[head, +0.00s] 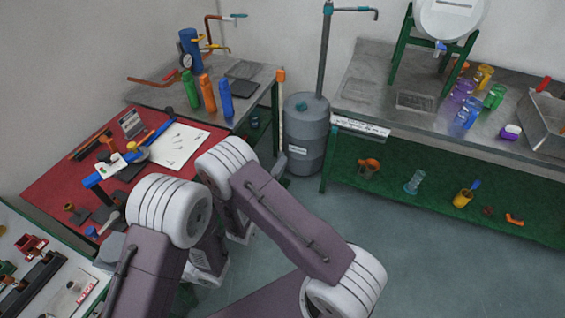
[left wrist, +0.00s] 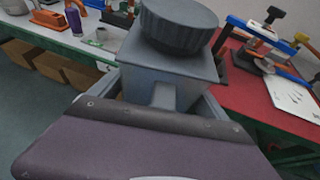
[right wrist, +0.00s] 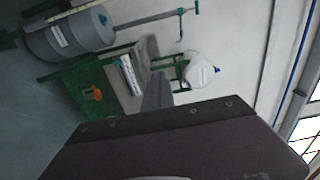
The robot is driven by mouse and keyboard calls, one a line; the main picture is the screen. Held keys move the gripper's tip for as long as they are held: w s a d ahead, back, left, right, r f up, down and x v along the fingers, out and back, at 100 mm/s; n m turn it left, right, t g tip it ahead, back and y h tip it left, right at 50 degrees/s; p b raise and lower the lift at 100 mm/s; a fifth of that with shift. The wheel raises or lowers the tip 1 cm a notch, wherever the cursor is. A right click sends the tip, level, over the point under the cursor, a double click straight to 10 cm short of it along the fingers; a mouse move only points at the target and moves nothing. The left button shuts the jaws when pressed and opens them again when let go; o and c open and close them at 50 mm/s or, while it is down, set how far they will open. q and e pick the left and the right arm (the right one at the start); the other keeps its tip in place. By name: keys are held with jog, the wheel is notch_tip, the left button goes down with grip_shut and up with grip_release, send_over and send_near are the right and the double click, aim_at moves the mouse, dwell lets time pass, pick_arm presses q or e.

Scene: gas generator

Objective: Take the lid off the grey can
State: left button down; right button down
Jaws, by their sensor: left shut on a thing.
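The grey can (left wrist: 170,75) has a square body and a round, ribbed dark grey lid (left wrist: 178,25), which sits on top of it in the left wrist view. My left gripper (left wrist: 165,100) is shut on the can's body, with a finger on each side and the lid beyond the fingertips. In the head view, part of the grey can (head: 110,247) shows by the near edge of the red table, partly hidden by my left arm. My right gripper (right wrist: 157,92) looks shut and empty.
The red table (head: 60,175) holds tools and a white sheet. A white-topped table (head: 75,285) with fixtures is at lower left. The grey barrel (head: 307,130) stands at the back beside the green-framed metal bench (head: 375,85). The floor (head: 440,270) at right is clear.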

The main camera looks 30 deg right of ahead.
aim_at(117, 248)
dwell(0.3)
